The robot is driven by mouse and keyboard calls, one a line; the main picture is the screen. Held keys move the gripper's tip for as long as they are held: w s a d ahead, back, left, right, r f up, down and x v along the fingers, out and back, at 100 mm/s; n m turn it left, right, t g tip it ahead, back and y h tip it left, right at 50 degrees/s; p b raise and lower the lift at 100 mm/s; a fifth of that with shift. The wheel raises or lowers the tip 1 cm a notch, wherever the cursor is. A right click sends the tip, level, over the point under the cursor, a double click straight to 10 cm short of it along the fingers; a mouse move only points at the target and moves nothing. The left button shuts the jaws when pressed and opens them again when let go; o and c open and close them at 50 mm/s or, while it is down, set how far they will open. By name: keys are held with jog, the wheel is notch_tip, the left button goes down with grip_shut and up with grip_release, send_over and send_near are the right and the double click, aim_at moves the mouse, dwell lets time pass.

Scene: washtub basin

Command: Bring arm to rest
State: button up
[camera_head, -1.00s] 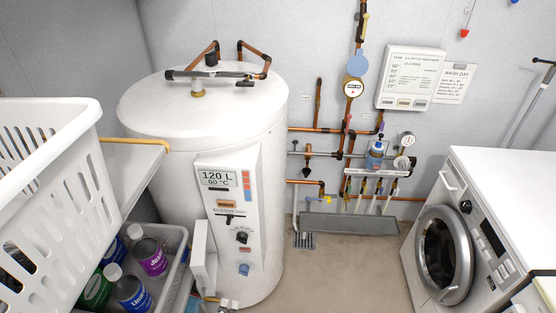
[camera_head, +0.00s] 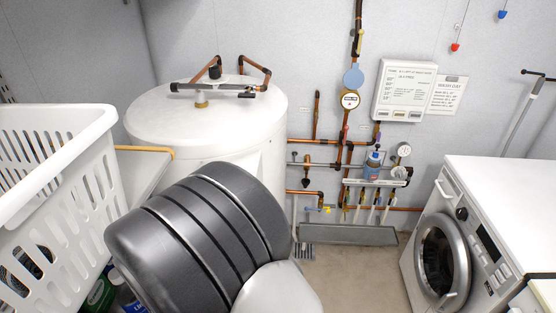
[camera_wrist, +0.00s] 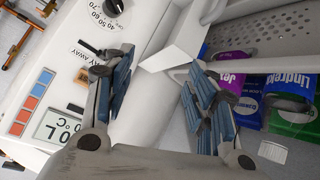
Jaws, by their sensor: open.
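My gripper (camera_wrist: 155,85) shows in the wrist view with its two blue-padded fingers spread wide apart and nothing between them. Beyond the fingers is the white water heater's front panel (camera_wrist: 62,75), turned on its side with its display and dial. In the head view a dark grey link of my arm stands in front of the white water heater (camera_head: 215,125) and hides its panel. My gripper itself does not show in the head view.
A white laundry basket (camera_head: 60,150) stands at the left. Bottles (camera_wrist: 290,90) lie close to the right finger in the wrist view. A washing machine (camera_head: 445,255) is at the right. Pipes with a gauge (camera_head: 403,149) line the back wall. Some floor (camera_head: 350,275) is clear.

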jog(key=s+d+r+m+g+y, duration=0.1)
jog(key=d+r, duration=0.5)
jog(key=r, duration=0.3)
jog(key=d+r+m+g+y, duration=0.1)
jog(key=d+r+g, duration=0.1)
jog(key=d+r, duration=0.5)
jog(key=s+d+r+m+g+h, duration=0.1)
jog(key=s+d+r+m+h, duration=0.1)
jog(key=s+d, duration=0.7)
jog(key=s+d+r+m+g+h, duration=0.1)
jog(key=s+d+r, duration=0.3)
jog(key=s+d, duration=0.6)
jog(key=shift+s+d+r+m+h, duration=0.15)
jog(key=shift+d+r+m+h, duration=0.2)
jog(key=shift+d+m, duration=0.35)
jog(key=shift+d, duration=0.1)
jog(key=shift+c, duration=0.2)
